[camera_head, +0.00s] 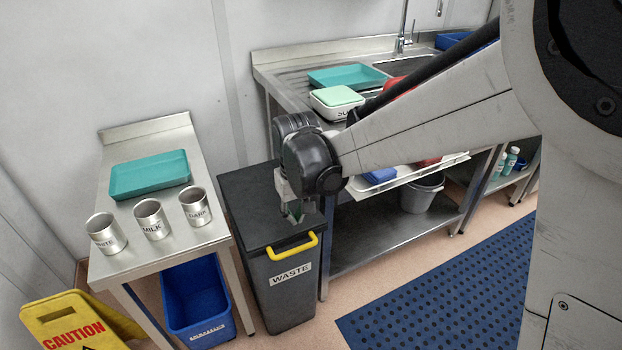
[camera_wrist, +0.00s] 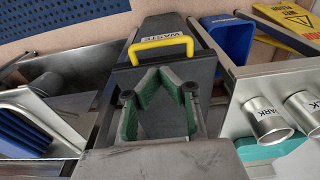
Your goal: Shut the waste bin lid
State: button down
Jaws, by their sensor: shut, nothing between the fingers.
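The waste bin (camera_head: 285,290) is a dark grey bin with a WASTE label, standing between the two steel tables. Its dark lid (camera_head: 245,190) lies flat across the top and looks down on the body; I see no clear gap. A yellow handle (camera_head: 293,247) is at the front edge, and it also shows in the wrist view (camera_wrist: 160,44). My gripper (camera_head: 294,216) points down over the front part of the lid, just behind the handle. Its green-padded fingers (camera_wrist: 160,74) are shut and empty. I cannot tell whether the tips touch the lid.
A left steel table holds a teal tray (camera_head: 150,175) and three metal cups (camera_head: 151,219). A blue bin (camera_head: 197,300) stands under it, and a yellow caution sign (camera_head: 75,322) is at front left. The sink counter (camera_head: 285,78) stands behind right. A blue mat (camera_head: 440,295) lies on open floor.

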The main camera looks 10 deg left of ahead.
aim_at(295, 249)
jog(key=f+b, duration=0.1)
jog(key=f, duration=0.3)
jog(key=f+b, duration=0.1)
jog(key=f, duration=0.3)
jog(key=w+f+b, duration=0.1)
jog(key=f, duration=0.3)
jog(key=shift+a+f+b, duration=0.2)
jog(key=shift+a+b, duration=0.15)
jog(key=f+b, duration=0.1)
jog(key=f, duration=0.1)
jog(key=f+b, duration=0.2)
jog(key=f, duration=0.1)
jog(key=shift+s+d+f, duration=0.15)
jog(key=shift+s+f, duration=0.05)
jog(key=shift+f, duration=0.05)
